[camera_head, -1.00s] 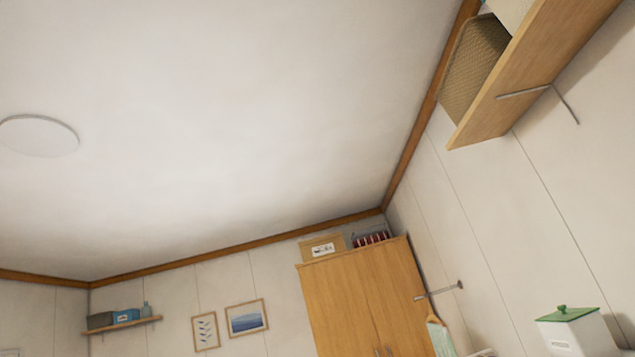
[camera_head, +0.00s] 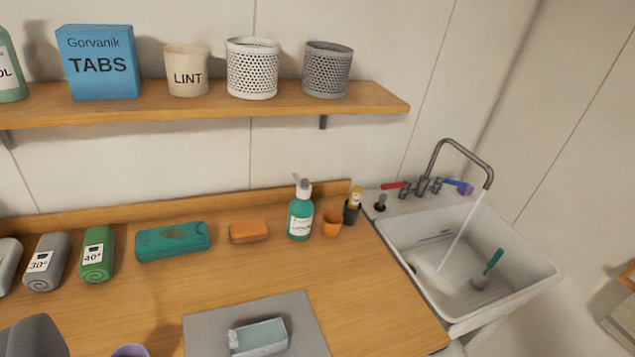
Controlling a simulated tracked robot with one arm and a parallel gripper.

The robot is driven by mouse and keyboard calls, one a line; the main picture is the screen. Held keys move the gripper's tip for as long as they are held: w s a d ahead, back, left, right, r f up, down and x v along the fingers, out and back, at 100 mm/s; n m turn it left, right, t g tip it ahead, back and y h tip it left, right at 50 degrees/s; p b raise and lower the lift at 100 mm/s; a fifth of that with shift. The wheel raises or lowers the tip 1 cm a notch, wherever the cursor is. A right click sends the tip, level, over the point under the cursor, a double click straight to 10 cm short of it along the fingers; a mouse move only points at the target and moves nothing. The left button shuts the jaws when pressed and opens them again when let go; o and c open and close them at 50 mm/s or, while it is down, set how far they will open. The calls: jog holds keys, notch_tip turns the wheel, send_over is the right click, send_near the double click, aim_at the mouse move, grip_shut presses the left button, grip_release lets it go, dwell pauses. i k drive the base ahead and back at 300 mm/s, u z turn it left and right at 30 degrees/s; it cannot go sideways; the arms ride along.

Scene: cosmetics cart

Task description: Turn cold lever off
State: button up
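The cold lever (camera_head: 461,187) is the blue handle on the right of the sink tap. It points right and its end looks purple. The red lever (camera_head: 395,185) is on the left side of the same tap (camera_head: 436,166). A stream of water (camera_head: 461,231) falls from the spout into the white sink (camera_head: 540,277). My gripper is not in this view, so I cannot see whether it is open or shut.
A green-handled brush (camera_head: 488,267) stands in the sink. Left of the sink, the wooden counter (camera_head: 390,309) holds an orange cup (camera_head: 332,222), a green pump bottle (camera_head: 300,217) and rolled towels. A wooden shelf (camera_head: 200,106) with a box and baskets hangs above.

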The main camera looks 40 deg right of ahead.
aim_at(439, 180)
jog(key=z, duration=1.9)
jog(key=k, duration=0.95)
jog(key=z, duration=0.65)
jog(key=i, duration=1.6)
jog(key=u, duration=0.7)
jog(key=i, duration=0.8)
jog(key=u, duration=0.55)
